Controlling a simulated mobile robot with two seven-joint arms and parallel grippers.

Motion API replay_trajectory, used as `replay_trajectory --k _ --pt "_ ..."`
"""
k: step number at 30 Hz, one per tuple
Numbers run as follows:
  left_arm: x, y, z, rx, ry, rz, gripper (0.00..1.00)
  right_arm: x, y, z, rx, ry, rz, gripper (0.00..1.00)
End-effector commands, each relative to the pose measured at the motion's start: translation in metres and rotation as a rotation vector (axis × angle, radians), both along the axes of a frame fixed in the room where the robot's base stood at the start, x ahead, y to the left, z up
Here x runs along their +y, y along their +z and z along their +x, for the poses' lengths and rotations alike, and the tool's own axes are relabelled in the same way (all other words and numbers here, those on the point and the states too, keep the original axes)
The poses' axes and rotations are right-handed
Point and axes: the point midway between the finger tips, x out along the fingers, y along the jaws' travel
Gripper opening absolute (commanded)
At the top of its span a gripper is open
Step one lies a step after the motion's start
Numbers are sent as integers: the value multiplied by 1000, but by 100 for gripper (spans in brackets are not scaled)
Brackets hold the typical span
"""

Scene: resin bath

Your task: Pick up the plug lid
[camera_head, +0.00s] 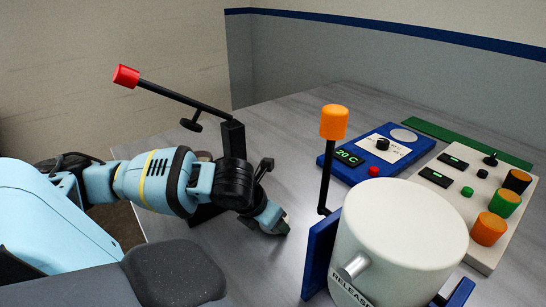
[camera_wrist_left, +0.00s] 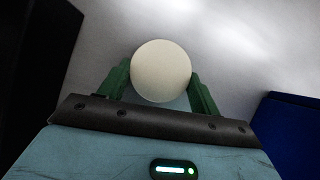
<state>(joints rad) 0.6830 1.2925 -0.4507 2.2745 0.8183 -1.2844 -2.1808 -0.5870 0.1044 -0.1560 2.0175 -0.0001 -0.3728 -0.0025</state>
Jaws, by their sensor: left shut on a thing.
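A round, cream-white piece (camera_wrist_left: 161,70), which looks like the plug lid, sits between the green fingers of my left gripper (camera_wrist_left: 160,78) in the left wrist view. The fingers touch it on both sides, and the gripper is shut on it. In the head view my left gripper (camera_head: 276,222) points down close to the grey table, left of the white vessel (camera_head: 405,225). The held piece cannot be made out in the head view. My right gripper is not in view.
A black lever with a red knob (camera_head: 126,76) rises behind my left arm. A lever with an orange knob (camera_head: 334,122) stands beside the vessel. A blue 20 C unit (camera_head: 330,160) and a cream control panel (camera_head: 480,195) lie behind. Bare table (camera_head: 285,130) extends behind the gripper.

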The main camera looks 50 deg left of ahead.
Motion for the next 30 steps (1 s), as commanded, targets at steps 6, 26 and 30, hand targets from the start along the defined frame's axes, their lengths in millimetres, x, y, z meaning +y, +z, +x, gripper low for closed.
replay_trajectory --k 6,26,30 --pt "0 15 1 -5 0 0 42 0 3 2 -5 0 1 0" --pt "0 100 0 0 1 0 42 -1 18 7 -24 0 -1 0" --pt "0 99 0 1 4 0 42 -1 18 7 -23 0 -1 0"
